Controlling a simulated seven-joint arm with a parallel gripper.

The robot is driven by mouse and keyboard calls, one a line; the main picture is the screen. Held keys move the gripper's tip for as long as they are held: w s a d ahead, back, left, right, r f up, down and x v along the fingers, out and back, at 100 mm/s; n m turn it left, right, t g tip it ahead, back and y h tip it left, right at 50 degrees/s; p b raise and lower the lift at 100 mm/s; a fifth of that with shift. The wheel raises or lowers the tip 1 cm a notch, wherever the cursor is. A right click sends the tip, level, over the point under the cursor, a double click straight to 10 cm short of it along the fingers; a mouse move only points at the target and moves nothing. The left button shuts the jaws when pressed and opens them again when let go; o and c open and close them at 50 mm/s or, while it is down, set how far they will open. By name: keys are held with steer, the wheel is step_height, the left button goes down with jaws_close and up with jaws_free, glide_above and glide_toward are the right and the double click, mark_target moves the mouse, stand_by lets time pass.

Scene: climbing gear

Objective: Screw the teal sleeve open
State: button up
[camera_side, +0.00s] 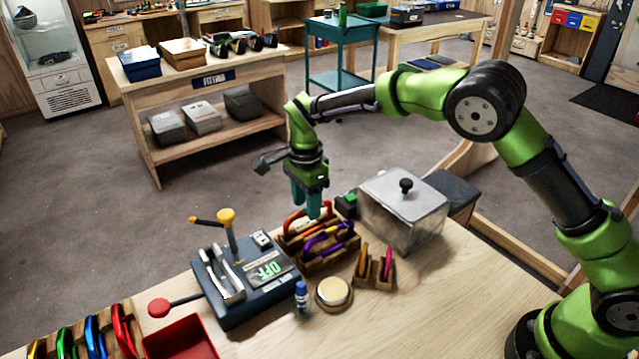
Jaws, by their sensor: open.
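My gripper (307,203) points down with teal fingers, open, over the back left of a wooden rack (325,265). An orange carabiner (290,222) lies in the rack's back row, just under or beside the fingertips; I cannot tell whether they touch it. A purple carabiner (340,228) with a yellow part lies in the row in front. I cannot make out a teal sleeve separate from the teal fingers; it may be hidden by them or too small to see.
A grey tester with an OFF display (267,271) and levers stands left of the rack. A lidded metal box (405,215) is at right. A small holder (373,280), round pad (333,291) and blue bottle (302,298) stand in front. The front-right table is clear.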

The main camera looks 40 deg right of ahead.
steer(key=shift+w, duration=0.45)
steer(key=shift+f, duration=1.4)
steer(key=shift+s, duration=0.75)
steer(key=shift+r, duration=0.15)
steer(key=shift+d+r, duration=0.15)
steer(key=shift+r, duration=1.1)
steer(key=shift+w, duration=0.7)
